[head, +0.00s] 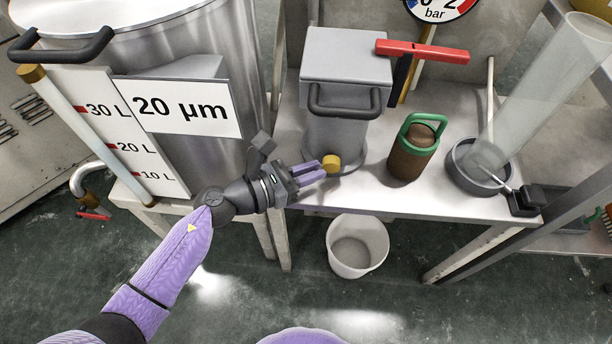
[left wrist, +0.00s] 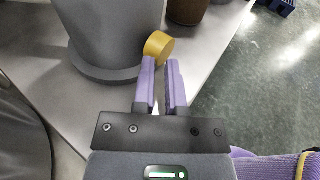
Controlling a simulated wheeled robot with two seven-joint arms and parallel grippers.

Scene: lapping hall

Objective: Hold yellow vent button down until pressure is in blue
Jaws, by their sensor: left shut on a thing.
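The yellow vent button (head: 331,163) is a short round knob low on the front of the grey pot (head: 335,130). It also shows in the left wrist view (left wrist: 158,45). My left gripper (head: 318,170) reaches it from the left, with its purple fingertips at the button. In the left wrist view the fingers (left wrist: 160,64) are close together, a narrow gap between them, and shut on the button. How far the button is pressed in cannot be told. The pressure gauge (head: 440,8) is cut off by the top edge; blue and red marks and "bar" show, its needle does not. My right gripper is not in view.
A steel tank (head: 213,65) stands left. On the white bench (head: 373,195) are a brown flask with green handle (head: 414,150) and a clear tube (head: 545,85) in a grey dish. A red lever (head: 425,51) sticks out above. A white bucket (head: 357,262) stands below.

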